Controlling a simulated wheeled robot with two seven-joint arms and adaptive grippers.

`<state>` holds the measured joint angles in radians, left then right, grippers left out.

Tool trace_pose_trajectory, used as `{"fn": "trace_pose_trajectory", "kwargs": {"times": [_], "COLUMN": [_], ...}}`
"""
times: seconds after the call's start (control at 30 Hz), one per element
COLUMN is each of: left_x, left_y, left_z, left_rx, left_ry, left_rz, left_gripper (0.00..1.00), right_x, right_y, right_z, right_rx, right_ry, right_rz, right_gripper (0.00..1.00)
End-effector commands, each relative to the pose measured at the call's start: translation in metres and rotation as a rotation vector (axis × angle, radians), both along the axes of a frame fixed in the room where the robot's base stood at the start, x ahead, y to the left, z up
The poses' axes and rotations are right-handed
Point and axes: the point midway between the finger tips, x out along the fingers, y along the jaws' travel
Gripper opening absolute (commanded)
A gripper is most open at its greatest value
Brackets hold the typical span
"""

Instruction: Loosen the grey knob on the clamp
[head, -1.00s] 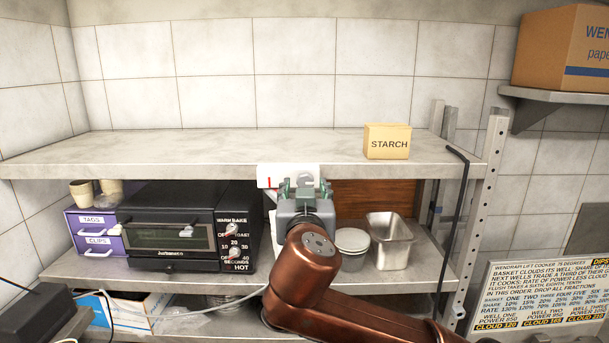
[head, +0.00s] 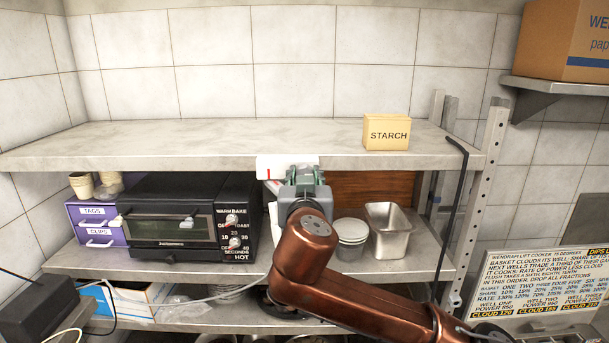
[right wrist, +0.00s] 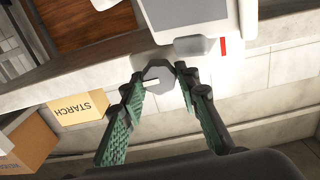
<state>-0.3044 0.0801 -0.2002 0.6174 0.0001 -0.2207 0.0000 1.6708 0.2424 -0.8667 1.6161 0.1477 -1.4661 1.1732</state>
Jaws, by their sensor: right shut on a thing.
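A white clamp (head: 285,166) sits on the front edge of the upper shelf. It also shows in the right wrist view (right wrist: 190,22), with a red mark. The grey knob (right wrist: 157,72), faceted with a pale pointer, lies between my right fingertips in that view. My right gripper (right wrist: 162,80), with green ribbed pads, is shut on the knob. In the head view my right gripper (head: 304,172) points at the clamp and hides the knob. My left gripper is not in view.
A starch box (head: 387,133) stands on the upper shelf (head: 200,140), right of the clamp. Below are a black toaster oven (head: 170,215), a purple drawer unit (head: 97,222), a lidded tub (head: 351,238) and a metal container (head: 389,230). The upper shelf is otherwise clear.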

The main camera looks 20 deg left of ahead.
Motion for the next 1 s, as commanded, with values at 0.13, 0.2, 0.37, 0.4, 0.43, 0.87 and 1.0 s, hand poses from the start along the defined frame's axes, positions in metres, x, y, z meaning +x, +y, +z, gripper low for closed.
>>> {"fn": "trace_pose_trajectory", "kwargs": {"times": [0.13,0.2,0.37,0.4,0.43,0.87,1.0], "left_x": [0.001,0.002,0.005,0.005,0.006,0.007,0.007], "left_y": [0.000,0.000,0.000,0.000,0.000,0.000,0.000], "left_z": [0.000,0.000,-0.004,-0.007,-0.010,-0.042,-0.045], "left_rx": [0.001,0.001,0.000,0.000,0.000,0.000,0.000], "left_ry": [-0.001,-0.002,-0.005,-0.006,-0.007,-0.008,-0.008], "left_rz": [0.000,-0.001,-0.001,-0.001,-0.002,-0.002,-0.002], "left_gripper": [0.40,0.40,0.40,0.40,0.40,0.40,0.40], "right_x": [0.000,0.000,-0.001,-0.001,0.000,-0.001,0.000], "right_y": [0.000,0.000,0.001,0.001,0.001,0.002,0.002], "right_z": [0.000,0.000,-0.001,-0.002,-0.003,-0.002,-0.001], "right_rx": [0.000,0.000,-0.012,-0.019,-0.029,-0.293,-0.391], "right_ry": [-0.001,-0.001,-0.004,-0.006,-0.008,-0.085,-0.112], "right_rz": [0.001,0.001,0.002,0.002,0.001,0.000,0.000], "right_gripper": [0.07,0.05,0.05,0.05,0.05,0.05,0.05]}}
